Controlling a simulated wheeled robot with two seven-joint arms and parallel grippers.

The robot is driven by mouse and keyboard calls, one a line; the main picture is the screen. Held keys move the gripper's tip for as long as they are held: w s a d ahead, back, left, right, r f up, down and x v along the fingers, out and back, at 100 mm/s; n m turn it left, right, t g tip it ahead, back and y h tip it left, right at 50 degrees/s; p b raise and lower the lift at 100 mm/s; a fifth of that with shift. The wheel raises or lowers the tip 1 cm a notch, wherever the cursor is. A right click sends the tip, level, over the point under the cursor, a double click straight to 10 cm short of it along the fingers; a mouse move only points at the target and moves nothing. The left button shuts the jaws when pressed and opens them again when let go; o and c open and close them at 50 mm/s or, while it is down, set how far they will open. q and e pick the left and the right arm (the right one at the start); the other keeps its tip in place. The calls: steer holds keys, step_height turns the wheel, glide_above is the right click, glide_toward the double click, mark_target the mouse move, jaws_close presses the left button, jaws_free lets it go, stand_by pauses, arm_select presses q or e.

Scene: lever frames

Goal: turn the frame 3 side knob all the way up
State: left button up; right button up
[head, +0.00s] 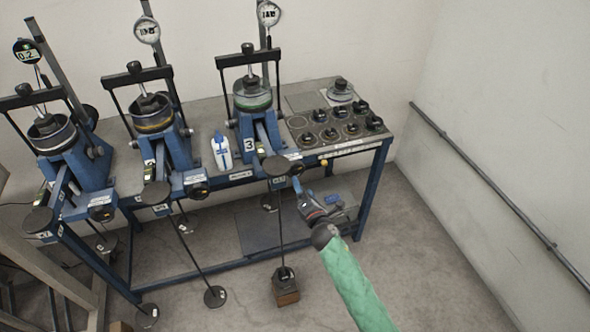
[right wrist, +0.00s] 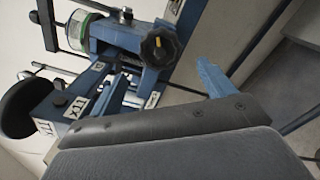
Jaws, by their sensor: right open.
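Frame 3 (head: 249,144) is the blue lever frame on the right of the row, marked with a white 3. Its side knob (head: 297,168) is black and sits low on the front right, beside a white label. In the right wrist view the knob (right wrist: 160,45) shows clearly, with a yellow mark on its face. My right gripper (head: 297,185) is open and empty just below and in front of the knob, apart from it. One blue finger (right wrist: 214,76) shows in the wrist view, to the lower right of the knob. My left gripper is out of view.
Frame 3's lever arm ends in a round black pad (head: 276,166) with a hanging rod and weight (head: 286,288), left of my right gripper. Two similar frames stand to the left. Several black weights sit on the table (head: 310,102). The floor at right is clear.

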mark_target(296, 172)
steer(key=w+a, duration=0.1)
steer(key=w, duration=0.2)
steer(key=w+a+n+b, duration=0.1)
steer(key=w, duration=0.2)
steer(key=w+a+n, duration=0.1)
steer(key=w, duration=0.2)
steer(key=shift+w+f, duration=0.1)
steer(key=c, duration=1.1)
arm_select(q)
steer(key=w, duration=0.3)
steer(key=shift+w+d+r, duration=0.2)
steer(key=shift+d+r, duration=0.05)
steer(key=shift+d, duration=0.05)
arm_select(e)
steer(key=shift+w, duration=0.1)
